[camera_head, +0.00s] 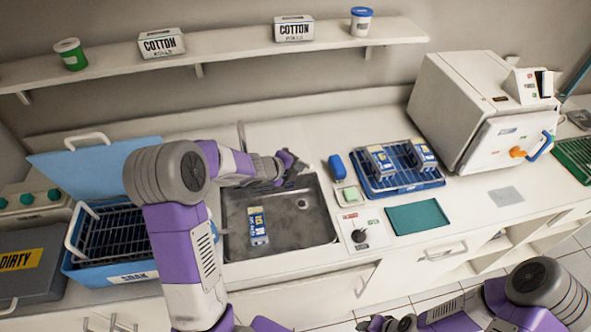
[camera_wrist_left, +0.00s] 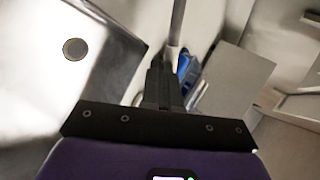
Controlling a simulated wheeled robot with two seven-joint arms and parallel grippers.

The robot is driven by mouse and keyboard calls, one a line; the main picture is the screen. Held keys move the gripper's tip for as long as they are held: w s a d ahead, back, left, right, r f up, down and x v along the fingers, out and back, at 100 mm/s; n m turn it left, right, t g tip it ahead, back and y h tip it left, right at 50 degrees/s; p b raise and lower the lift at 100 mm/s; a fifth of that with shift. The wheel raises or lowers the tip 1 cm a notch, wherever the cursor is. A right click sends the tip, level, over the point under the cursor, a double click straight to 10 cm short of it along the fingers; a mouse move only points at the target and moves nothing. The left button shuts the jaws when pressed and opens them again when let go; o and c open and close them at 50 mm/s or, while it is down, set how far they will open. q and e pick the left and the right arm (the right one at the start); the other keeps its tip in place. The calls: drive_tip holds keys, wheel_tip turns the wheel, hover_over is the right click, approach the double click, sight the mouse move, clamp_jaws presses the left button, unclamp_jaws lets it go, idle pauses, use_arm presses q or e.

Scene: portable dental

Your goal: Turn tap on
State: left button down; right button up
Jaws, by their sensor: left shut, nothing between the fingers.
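A thin grey upright tap (camera_head: 241,136) stands behind the sink (camera_head: 292,222), partly hidden by my left arm. A grey pole, which looks like the tap, rises just beyond the fingers in the left wrist view (camera_wrist_left: 178,24). My left gripper (camera_head: 297,166) is shut and empty over the sink's back edge, right of the tap. Its closed dark fingers show in the left wrist view (camera_wrist_left: 164,84); I cannot tell whether they touch the pole. No water stream is visible. My right gripper (camera_head: 378,324) is low at the bottom edge, its fingers unclear.
A blue and white packet (camera_head: 258,227) lies in the sink. A white panel with a black lever (camera_head: 360,237) is right of it. A blue rack (camera_head: 390,185) and white machine (camera_head: 480,115) stand further right. A blue bin (camera_head: 110,268) is left.

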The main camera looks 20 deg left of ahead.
use_arm(q)
drive_tip(key=shift+s+r, duration=0.1)
drive_tip(key=shift+s, duration=0.1)
drive_tip(key=shift+n+y, duration=0.6)
drive_tip(key=shift+n, duration=0.1)
drive_tip(key=w+d+b, duration=0.1)
drive_tip(key=w+b, duration=0.1)
drive_tip(key=w+d+b, duration=0.1)
drive_tip(key=w, duration=0.1)
drive_tip(key=shift+d+b, duration=0.1)
drive_tip(key=shift+b, duration=0.25)
drive_tip(key=shift+s, duration=0.1)
